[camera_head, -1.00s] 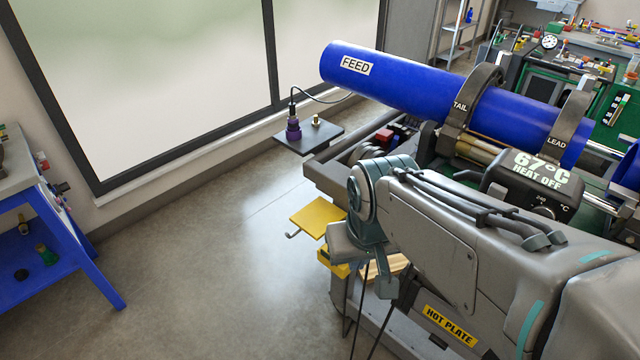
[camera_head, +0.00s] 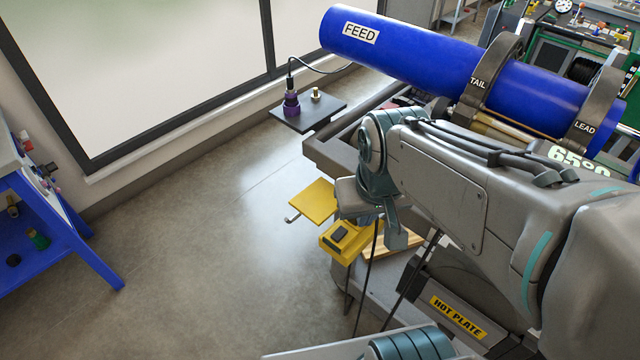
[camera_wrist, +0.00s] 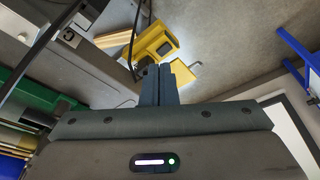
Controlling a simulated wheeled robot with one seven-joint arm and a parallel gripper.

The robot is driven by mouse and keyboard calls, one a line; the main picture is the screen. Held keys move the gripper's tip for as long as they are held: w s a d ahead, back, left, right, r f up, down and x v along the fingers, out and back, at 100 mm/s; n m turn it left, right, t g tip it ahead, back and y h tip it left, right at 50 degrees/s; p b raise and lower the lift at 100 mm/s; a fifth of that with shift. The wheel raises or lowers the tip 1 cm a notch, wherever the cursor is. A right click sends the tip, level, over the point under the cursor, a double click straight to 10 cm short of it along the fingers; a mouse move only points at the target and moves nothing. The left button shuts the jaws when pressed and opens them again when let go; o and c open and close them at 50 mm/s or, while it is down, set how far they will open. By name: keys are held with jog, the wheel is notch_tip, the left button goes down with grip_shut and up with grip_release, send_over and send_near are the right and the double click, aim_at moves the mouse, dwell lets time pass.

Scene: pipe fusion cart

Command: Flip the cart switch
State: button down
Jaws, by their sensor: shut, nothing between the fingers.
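A yellow box with a dark switch-like inset (camera_head: 345,236) sits low on the cart's (camera_head: 320,150) near end, beside the arm in the head view. It is partly covered by my arm. In the wrist view the yellow box (camera_wrist: 155,44) is just beyond the fingertips, with its dark inset facing the camera. My gripper (camera_wrist: 163,70) is shut and empty, its fingers pointing toward the box. A gap seems to remain, but depth is hard to judge. The fingers do not show clearly in the head view. The switch's position cannot be read.
A yellow plate (camera_head: 312,201) with a small handle sticks out beside the box. Dark cables hang near it. A hot plate label (camera_head: 458,317) is on the lower cart. The blue feed pipe (camera_head: 420,62) lies above. Open floor (camera_head: 210,260) is to the left.

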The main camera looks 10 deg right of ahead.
aim_at(341, 230)
jog(key=w+a+f+n+g+h+b, duration=0.15)
jog(key=w+f+n+b, duration=0.45)
jog(key=w, duration=0.6)
jog(key=shift+n, duration=0.5)
jog(key=f, duration=0.4)
jog(key=w+d+f, duration=0.1)
jog(key=f, duration=0.9)
jog(key=shift+w+d+f, duration=0.25)
jog(key=shift+a+p, duration=0.1)
jog(key=shift+p, duration=0.25)
